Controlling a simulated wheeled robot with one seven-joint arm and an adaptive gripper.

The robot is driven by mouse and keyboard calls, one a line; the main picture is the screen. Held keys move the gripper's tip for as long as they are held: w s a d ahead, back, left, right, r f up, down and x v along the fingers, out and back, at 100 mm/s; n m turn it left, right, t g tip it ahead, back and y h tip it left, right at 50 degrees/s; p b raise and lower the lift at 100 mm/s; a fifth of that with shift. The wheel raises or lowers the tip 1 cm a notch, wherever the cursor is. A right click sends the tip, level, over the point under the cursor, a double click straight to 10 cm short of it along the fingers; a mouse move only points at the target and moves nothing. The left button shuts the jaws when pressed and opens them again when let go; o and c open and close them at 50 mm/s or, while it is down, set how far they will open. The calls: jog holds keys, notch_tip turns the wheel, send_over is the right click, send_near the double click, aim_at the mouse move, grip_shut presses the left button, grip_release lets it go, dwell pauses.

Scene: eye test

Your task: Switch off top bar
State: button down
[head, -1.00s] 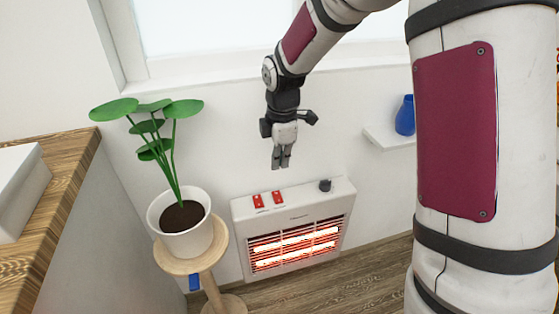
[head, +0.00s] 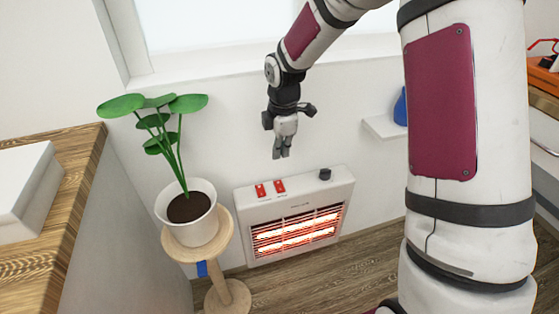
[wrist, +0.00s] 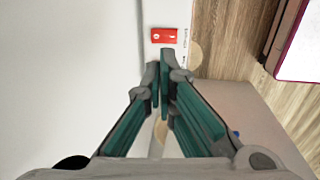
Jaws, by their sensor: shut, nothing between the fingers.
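A white heater (head: 306,190) stands against the wall, with two bars glowing orange behind its grille: the top bar (head: 297,226) and the lower bar (head: 297,240). On its top are a left red switch (head: 261,190), a right red switch (head: 280,185) and a dark knob (head: 324,174). My gripper (head: 281,156) is shut and empty, pointing down above the switches, apart from them in the head view. In the wrist view, one red switch (wrist: 165,35) shows just beyond the closed fingertips (wrist: 160,62). The switch positions are too small to read.
A potted plant (head: 195,222) stands on a round wooden stand (head: 226,225) left of the heater. A wooden counter (head: 70,205) is further left. A small white shelf (head: 382,127) with a blue vase (head: 400,108) is on the wall at right.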

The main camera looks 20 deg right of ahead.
aim_at(280, 188)
jog(key=f+b, duration=0.1)
jog(key=f, duration=0.3)
jog(key=w+f+b, duration=0.1)
jog(key=f, duration=0.3)
jog(key=f+b, duration=0.2)
jog(key=f, duration=0.2)
jog(key=shift+w+f, duration=0.3)
jog(key=shift+f, duration=0.3)
jog(key=shift+s+r+p, duration=0.1)
jog(key=shift+s+p, duration=0.25)
jog(key=shift+s, duration=0.4)
jog(key=shift+r+p, duration=0.4)
jog(key=shift+r, duration=0.1)
notch_tip(280, 188, up, 13)
jog(key=s+p, duration=0.1)
jog(key=p, duration=0.4)
jog(key=shift+s, duration=0.35)
jog(key=shift+w+f, duration=0.1)
